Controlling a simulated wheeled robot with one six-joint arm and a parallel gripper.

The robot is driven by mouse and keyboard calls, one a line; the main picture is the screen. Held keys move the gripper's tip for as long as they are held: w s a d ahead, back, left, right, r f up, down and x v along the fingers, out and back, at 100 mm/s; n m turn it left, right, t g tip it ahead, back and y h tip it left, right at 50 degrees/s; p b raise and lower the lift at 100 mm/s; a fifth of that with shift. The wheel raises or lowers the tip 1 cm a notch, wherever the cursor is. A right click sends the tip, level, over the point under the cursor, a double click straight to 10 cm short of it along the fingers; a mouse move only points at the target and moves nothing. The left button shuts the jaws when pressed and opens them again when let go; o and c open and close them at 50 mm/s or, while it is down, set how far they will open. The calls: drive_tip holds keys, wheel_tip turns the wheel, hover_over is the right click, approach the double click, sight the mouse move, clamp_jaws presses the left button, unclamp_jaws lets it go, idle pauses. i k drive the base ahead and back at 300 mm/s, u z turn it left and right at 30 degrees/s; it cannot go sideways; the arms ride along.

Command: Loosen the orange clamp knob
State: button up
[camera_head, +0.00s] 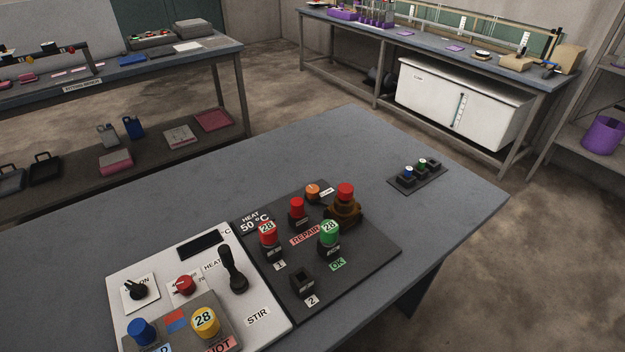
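The orange clamp knob (313,190) is a small round knob near the far edge of the dark panel (370,255) on the grey table. A small white label (327,191) lies just to its right, its text too small to read surely. The knob's turned position cannot be told. A brown fixture (344,211) with a red top stands close by on the right, and a red-capped piece (297,208) stands nearer on the left. My gripper is not in view.
Red (268,232) and green (330,233) pieces marked 28 stand on the dark panel. A white control panel (263,342) with knobs and a black lever (233,270) lies left. A small dark rack (430,181) is at right. The table's far part is clear.

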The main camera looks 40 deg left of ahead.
sight(311, 190)
drive_tip(key=u, duration=0.5)
drive_tip(key=i, duration=0.75)
drive_tip(key=u, duration=1.1)
drive_tip(key=i, duration=0.25)
drive_tip(key=u, duration=0.1)
